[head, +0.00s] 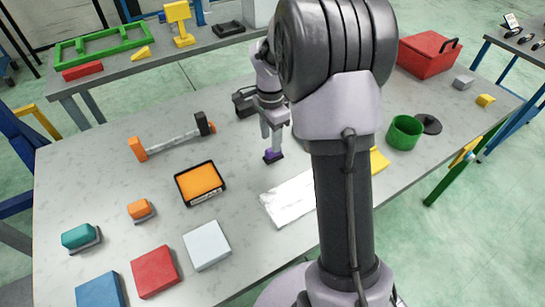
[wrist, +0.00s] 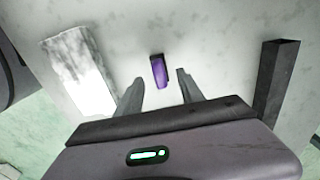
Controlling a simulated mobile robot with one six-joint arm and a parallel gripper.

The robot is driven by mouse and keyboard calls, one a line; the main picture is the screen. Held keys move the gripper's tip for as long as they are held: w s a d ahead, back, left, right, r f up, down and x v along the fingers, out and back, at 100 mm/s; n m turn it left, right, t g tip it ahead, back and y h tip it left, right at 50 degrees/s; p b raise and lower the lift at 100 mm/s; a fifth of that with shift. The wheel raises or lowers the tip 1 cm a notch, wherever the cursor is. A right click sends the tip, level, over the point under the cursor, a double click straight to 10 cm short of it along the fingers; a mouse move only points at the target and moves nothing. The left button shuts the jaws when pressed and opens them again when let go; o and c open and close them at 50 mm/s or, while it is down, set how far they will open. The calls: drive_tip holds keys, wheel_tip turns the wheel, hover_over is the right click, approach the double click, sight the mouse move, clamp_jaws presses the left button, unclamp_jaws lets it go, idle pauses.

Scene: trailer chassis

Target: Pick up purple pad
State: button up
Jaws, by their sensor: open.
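The purple pad (head: 272,154) is a small block with a dark base on the grey table, near its middle in the head view. In the wrist view the purple pad (wrist: 158,72) lies just beyond the fingertips, roughly between their lines. My gripper (head: 273,138) points down right above the pad in the head view. In the wrist view my gripper (wrist: 158,80) is open and its fingers are apart and empty. From these views I cannot tell how much height separates the fingertips from the pad.
A white cloth-like sheet (head: 289,201) lies near the pad. An orange-topped black tray (head: 200,183) and an orange-ended clamp (head: 170,140) lie to the left. A green cup (head: 404,132) and red toolbox (head: 428,55) stand to the right. My arm hides part of the table.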

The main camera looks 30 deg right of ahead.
drive_tip(key=f+b, duration=0.2)
drive_tip(key=f, duration=0.1)
drive_tip(key=f+b, duration=0.1)
drive_tip(key=f, duration=0.1)
drive_tip(key=shift+s+d+f, duration=0.1)
drive_tip(key=shift+d+f, duration=0.1)
drive_tip(key=shift+d, duration=0.15)
drive_tip(key=shift+r, duration=0.2)
drive_tip(key=shift+c, duration=0.3)
clamp_jaws()
wheel_tip(320, 180, up, 10)
drive_tip(key=p, duration=0.4)
drive_tip(key=shift+p, duration=0.4)
drive_tip(key=c, duration=0.7)
unclamp_jaws()
clamp_jaws()
